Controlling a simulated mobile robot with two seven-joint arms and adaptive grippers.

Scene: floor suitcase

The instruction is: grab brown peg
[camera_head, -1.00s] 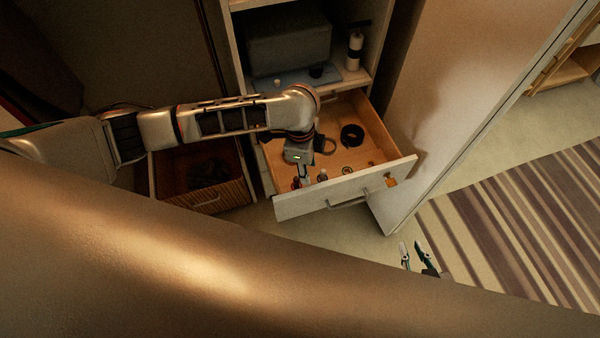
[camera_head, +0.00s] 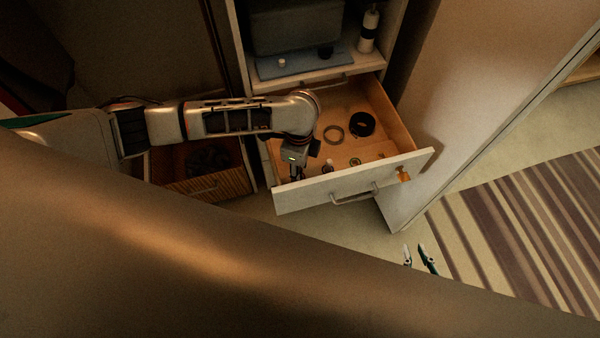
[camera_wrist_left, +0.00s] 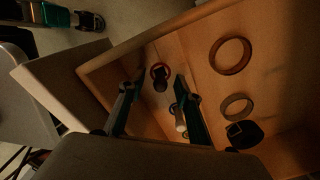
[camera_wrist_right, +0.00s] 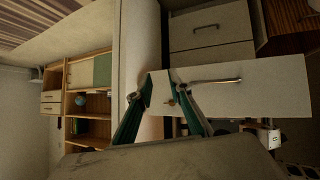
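A small amber-brown piece (camera_head: 403,174) shows at the right end of the open drawer's front; a brownish knob-like piece (camera_wrist_right: 170,102) shows on a pale drawer front in the right wrist view. I cannot tell for certain which thing is the brown peg. My left gripper (camera_head: 296,174) points down into the drawer's front left part. In the left wrist view its fingers (camera_wrist_left: 157,92) are apart, with a dark red-topped piece (camera_wrist_left: 160,74) beyond them and a pale cylinder (camera_wrist_left: 181,118) by the right finger. My right gripper (camera_head: 418,256) is open and empty outside the drawer.
The open drawer (camera_head: 330,187) also holds a black ring (camera_head: 362,124), a brown ring (camera_head: 333,134) and small pieces. A shelf with a bottle (camera_head: 369,30) is above. A cabinet side (camera_head: 450,100) stands right.

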